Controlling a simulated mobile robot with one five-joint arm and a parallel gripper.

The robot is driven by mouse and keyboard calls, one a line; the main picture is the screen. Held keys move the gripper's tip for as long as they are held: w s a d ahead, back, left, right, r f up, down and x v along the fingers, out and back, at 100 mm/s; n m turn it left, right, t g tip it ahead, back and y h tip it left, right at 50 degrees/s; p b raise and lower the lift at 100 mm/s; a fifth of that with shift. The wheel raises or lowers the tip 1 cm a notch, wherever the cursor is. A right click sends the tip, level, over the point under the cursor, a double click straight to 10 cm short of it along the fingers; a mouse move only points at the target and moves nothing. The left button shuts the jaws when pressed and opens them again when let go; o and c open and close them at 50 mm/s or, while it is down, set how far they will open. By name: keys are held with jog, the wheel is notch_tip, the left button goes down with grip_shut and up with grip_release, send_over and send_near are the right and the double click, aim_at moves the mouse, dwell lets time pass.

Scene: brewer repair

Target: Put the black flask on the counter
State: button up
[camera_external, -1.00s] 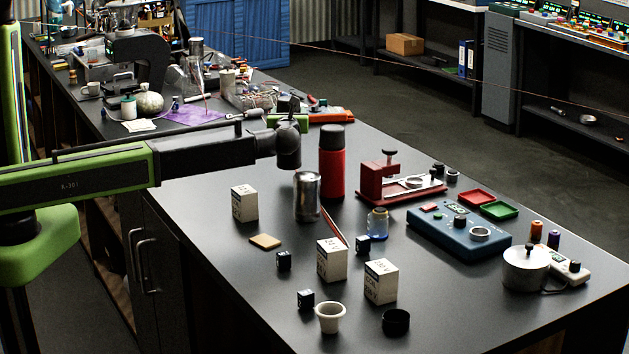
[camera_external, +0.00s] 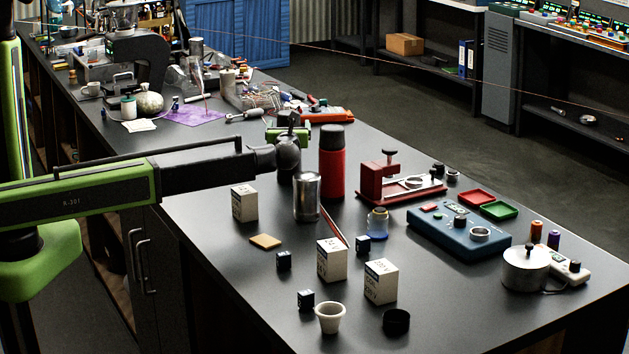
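A tall red flask with a black cap (camera_external: 332,165) stands upright on the black counter (camera_external: 215,285).
A silver canister (camera_external: 307,197) stands in front of the red flask. A red press (camera_external: 385,182), a blue device (camera_external: 459,232), a metal pot (camera_external: 526,267) and several white boxes stand around. A white cup (camera_external: 330,317) is near the front.

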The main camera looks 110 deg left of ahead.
jog(key=shift+r, duration=0.1)
jog(key=shift+w+d, duration=0.1)
jog(key=shift+d, duration=0.2)
jog(key=v, duration=1.1)
jog(key=shift+d, duration=0.2)
jog(key=shift+w, duration=0.1)
jog(key=shift+r, duration=0.1)
